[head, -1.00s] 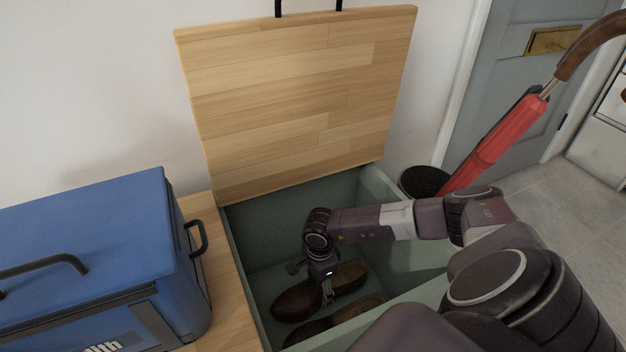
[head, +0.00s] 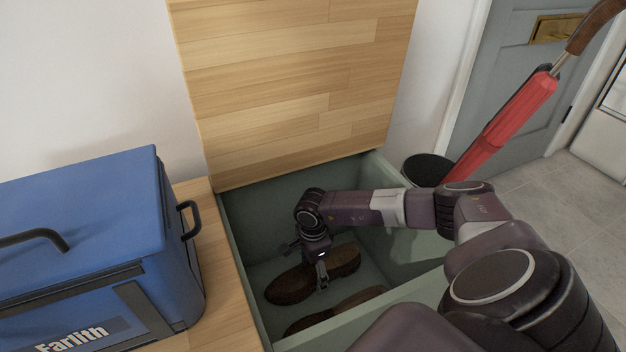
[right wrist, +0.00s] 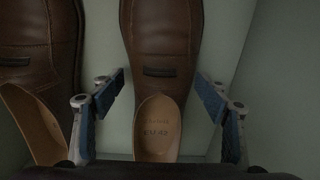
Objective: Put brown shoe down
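A brown shoe (head: 343,261) lies on the floor of the open green storage box (head: 408,245). A second brown shoe (head: 345,306) lies beside it, nearer the front wall, partly hidden by that wall. My right gripper (head: 322,284) is down in the box at the first shoe. In the right wrist view, its blue-padded fingers (right wrist: 160,84) stand spread on either side of a shoe (right wrist: 163,40), with gaps showing beside the heel. The other shoe (right wrist: 38,45) is to the left there. My left gripper is out of view.
The wooden lid (head: 295,85) stands raised behind the box. A blue cooler (head: 85,230) sits on the wooden top (head: 222,290) at left. The box's right part is clear.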

